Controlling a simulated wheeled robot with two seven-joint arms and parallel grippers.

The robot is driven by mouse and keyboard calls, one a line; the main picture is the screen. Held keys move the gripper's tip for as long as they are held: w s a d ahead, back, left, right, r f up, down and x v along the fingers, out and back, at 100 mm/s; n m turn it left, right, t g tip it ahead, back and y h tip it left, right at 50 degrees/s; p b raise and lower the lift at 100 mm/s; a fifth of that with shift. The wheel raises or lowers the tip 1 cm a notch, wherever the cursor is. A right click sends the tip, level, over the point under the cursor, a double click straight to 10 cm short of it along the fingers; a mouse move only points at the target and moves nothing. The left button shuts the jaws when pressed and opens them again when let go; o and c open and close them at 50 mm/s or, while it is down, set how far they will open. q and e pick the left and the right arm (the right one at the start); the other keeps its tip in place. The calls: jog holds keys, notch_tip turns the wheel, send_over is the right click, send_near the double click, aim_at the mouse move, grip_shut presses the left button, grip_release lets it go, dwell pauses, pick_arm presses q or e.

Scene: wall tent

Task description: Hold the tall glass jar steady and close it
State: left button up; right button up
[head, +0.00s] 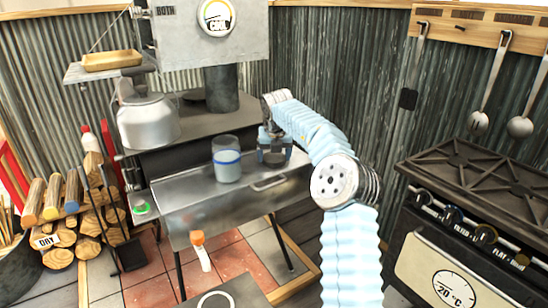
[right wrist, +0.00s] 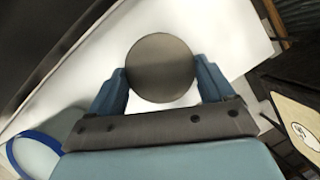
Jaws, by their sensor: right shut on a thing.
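The tall glass jar (head: 227,160) stands upright on the metal stove top, with a blue band around it and a greyish upper part. My right gripper (head: 273,153) is just to the right of the jar, apart from it. In the right wrist view its two blue fingers (right wrist: 162,82) are shut on the sides of a round grey lid (right wrist: 162,66). I cannot tell whether the lid touches the stove top. A blue curved rim, likely the jar's (right wrist: 20,150), shows at the lower left there. My left gripper is not in view, and nothing holds the jar.
The metal stove top (head: 185,195) has bare room in front of the jar. A kettle (head: 147,120) stands at its left, and a stovepipe (head: 221,88) rises behind. A black range (head: 480,190) is at the right, and stacked logs (head: 75,215) are at the left.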

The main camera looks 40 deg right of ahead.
aim_at(273, 155)
notch_tip(273, 155, up, 3)
jog(key=shift+w+r, duration=0.1)
jog(key=s+a+r+b, duration=0.1)
jog(key=s+a+r, duration=0.1)
jog(key=s+r, duration=0.3)
jog(key=s+a+r+b, duration=0.2)
jog(key=s+r, duration=0.2)
jog(key=s, duration=0.4)
jog(key=shift+s+a+r, duration=0.2)
jog(key=shift+a+r, duration=0.15)
